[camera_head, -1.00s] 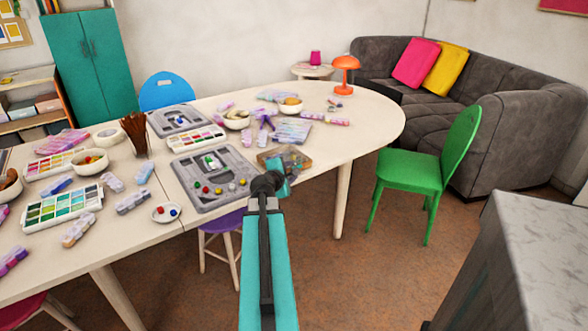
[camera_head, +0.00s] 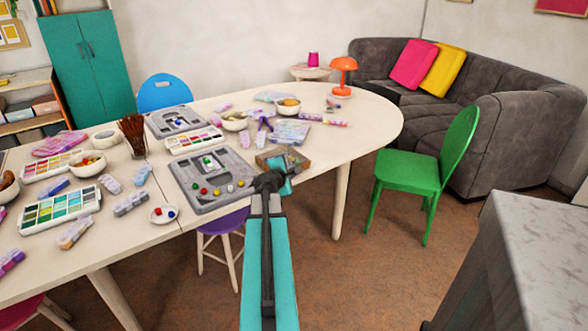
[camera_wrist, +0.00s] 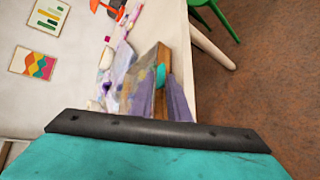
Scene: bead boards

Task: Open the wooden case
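The wooden case (camera_head: 301,162) is a small, shallow brown box near the front edge of the white table, right of the grey bead board. Its top looks greyish and patterned; I cannot tell how its lid stands. My gripper (camera_head: 284,186) is at the case's near side and hides part of it. In the wrist view, the brown wooden side of the case (camera_wrist: 163,56) shows just beyond my gripper (camera_wrist: 160,105).
The grey bead board (camera_head: 216,199) with coloured beads lies left of the case. A small white dish (camera_head: 163,222) and several bead packs lie farther left. A purple stool (camera_head: 224,223) is below the table edge. A green chair (camera_head: 408,171) stands to the right, with open floor between.

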